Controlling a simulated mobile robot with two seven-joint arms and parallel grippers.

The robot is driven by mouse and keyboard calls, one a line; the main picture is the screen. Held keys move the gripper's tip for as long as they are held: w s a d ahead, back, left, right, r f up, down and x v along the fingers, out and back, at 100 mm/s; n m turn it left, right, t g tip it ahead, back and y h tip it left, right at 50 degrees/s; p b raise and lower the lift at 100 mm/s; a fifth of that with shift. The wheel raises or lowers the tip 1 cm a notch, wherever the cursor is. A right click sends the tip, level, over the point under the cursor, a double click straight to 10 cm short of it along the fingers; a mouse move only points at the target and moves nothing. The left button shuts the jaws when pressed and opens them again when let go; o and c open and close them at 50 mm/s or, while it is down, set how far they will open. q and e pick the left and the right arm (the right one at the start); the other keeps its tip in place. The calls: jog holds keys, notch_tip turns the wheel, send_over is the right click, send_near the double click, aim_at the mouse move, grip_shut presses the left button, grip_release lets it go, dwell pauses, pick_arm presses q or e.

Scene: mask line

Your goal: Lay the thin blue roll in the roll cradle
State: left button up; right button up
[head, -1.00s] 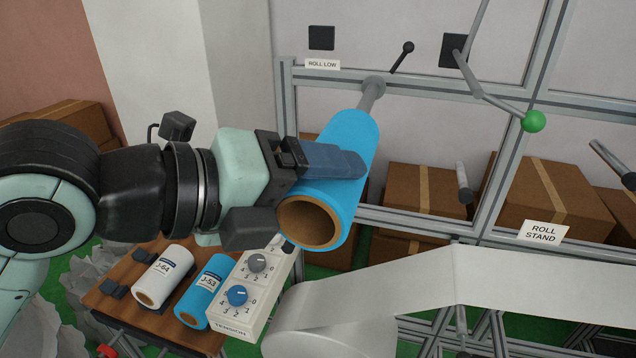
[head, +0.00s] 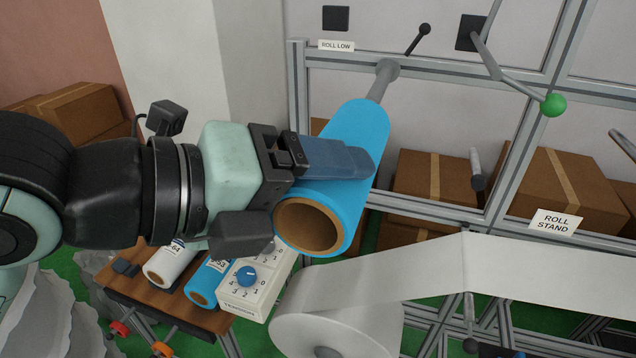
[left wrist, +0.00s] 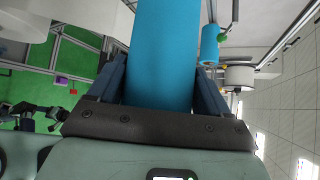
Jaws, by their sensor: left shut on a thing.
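A blue roll (head: 352,135) with a brown hollow core is in my left gripper (head: 345,160), whose fingers are shut across it. The roll's far end lines up with a grey spindle (head: 385,75) on the frame; I cannot tell whether it is still around the spindle. In the left wrist view the roll (left wrist: 162,60) lies between both fingers. A second, smaller-looking blue roll (head: 203,284) lies beside a white roll (head: 163,268) on a wooden stand (head: 185,318) with black blocks, partly hidden by my gripper. No part is clearly labelled as the cradle. My right gripper is out of view.
A white dial box (head: 257,285) stands at the stand's right. A large white web roll (head: 335,325) is at the lower middle, its sheet running right. A green-knobbed lever (head: 553,105) sticks out from the metal frame (head: 297,110). Cardboard boxes (head: 435,175) stand behind.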

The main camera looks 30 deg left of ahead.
pick_arm(q)
jog(key=shift+s, duration=0.15)
jog(key=shift+s+d, duration=0.25)
jog(key=shift+s, duration=0.7)
jog(key=shift+s+d, duration=0.25)
jog(key=shift+s, duration=0.65)
jog(key=shift+s+d, duration=0.25)
jog(key=shift+s, duration=0.7)
jog(key=shift+s, duration=0.15)
jog(key=shift+s+d, duration=0.25)
jog(key=shift+s, duration=0.55)
